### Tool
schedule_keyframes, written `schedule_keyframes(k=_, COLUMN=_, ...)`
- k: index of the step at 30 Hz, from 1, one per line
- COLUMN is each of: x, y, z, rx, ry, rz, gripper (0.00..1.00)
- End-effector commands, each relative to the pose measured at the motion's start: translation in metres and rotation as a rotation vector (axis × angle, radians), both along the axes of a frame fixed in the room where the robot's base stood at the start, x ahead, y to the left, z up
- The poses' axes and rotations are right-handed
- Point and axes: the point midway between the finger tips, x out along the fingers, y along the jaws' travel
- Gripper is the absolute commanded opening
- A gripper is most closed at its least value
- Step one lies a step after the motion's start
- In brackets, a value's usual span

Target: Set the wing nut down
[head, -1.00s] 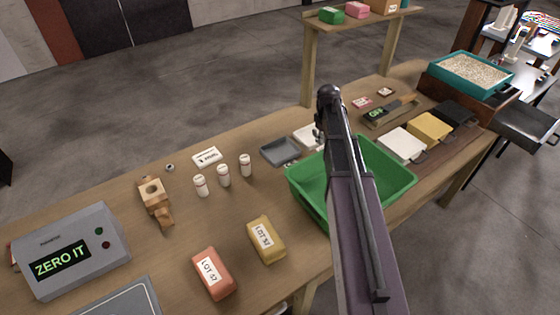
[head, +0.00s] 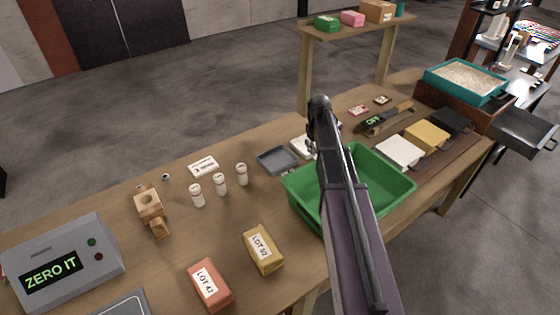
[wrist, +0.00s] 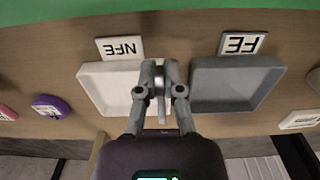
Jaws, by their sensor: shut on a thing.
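My gripper (wrist: 160,75) is shut on a small grey metal piece, the wing nut (wrist: 161,105), mostly hidden between the fingers in the wrist view. The fingers are over the inner edge of a white tray (wrist: 92,94), by the gap to a grey tray (wrist: 238,104). The white tray has a card reading NFE (wrist: 121,47); the grey one has a card reading FE (wrist: 241,43). Both cards appear upside down. In the head view my arm hides the gripper and wing nut; the grey tray (head: 278,161) and part of the white tray (head: 300,148) show left of it.
A green bin (head: 393,190) stands under my arm in the head view. White bottles (head: 220,184), a wooden piece (head: 150,210) and two lot-labelled blocks (head: 263,250) stand to the left. A purple round thing (wrist: 50,107) lies beside the white tray.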

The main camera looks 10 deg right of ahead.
Motion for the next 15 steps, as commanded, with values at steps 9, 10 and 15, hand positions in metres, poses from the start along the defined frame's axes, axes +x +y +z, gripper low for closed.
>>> schedule_keyframes(k=9, x=0.010, y=0.062, z=-0.007, rx=0.000, ry=0.000, rz=0.003, gripper=0.00)
schedule_keyframes(k=10, x=0.011, y=0.067, z=-0.007, rx=0.000, ry=0.000, rz=0.003, gripper=0.00)
schedule_keyframes(k=15, x=0.016, y=0.095, z=-0.010, rx=0.000, ry=0.000, rz=0.004, gripper=0.00)
